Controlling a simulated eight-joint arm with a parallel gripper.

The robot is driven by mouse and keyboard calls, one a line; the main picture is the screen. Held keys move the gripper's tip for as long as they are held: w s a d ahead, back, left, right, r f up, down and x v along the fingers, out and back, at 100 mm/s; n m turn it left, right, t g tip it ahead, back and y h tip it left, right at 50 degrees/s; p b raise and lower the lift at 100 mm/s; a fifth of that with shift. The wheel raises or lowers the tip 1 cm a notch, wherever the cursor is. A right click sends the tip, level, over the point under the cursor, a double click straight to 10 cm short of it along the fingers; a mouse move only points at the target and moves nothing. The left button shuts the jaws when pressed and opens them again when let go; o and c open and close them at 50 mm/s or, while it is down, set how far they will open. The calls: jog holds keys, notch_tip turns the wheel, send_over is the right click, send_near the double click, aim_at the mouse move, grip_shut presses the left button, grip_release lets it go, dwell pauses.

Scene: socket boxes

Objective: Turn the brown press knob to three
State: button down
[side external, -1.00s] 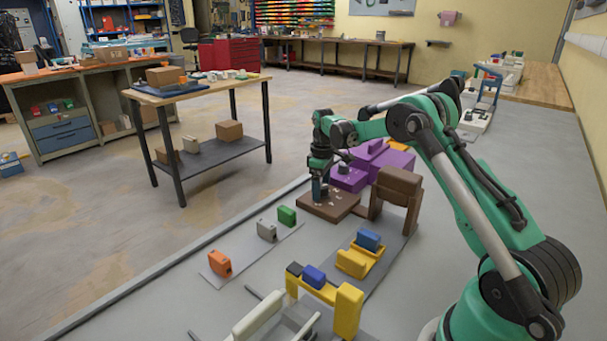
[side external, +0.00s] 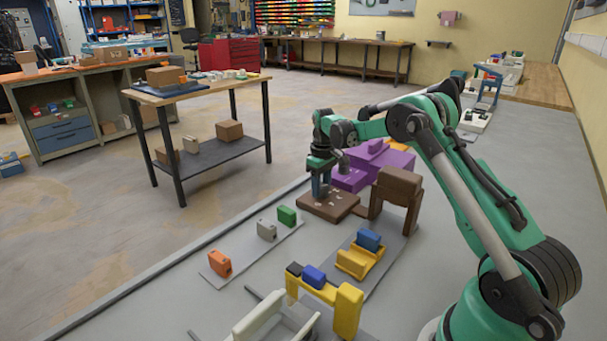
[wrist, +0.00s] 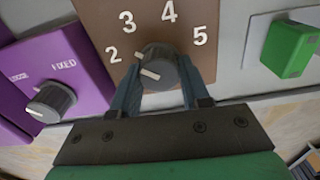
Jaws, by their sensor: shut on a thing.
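The brown press box (side external: 330,204) lies on the floor panel, with a brown arched frame (side external: 397,190) joined at its right. In the wrist view its brown face (wrist: 95,20) shows white numbers 2, 3, 4 and 5 around a dark grey knob (wrist: 155,62). The knob's white mark points up-left, between 2 and 3 and closer to 2. My gripper (wrist: 159,66) has one finger on each side of the knob and is shut on it. In the side view my gripper (side external: 321,187) reaches down onto the box, and the knob is hidden there.
A purple box (side external: 350,179) stands just behind; its own knob (wrist: 51,101) is close at left in the wrist view. Green (side external: 287,215), grey (side external: 266,230) and orange (side external: 220,263) blocks stand on a strip in front. A yellow frame (side external: 347,310) is nearer the camera.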

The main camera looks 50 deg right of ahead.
aim_at(322, 185)
jog(key=m, duration=0.5)
jog(key=shift+m, duration=0.3)
dwell(0.4)
jog(key=shift+c, duration=2.1)
grip_release()
jog(key=shift+r, duration=2.85)
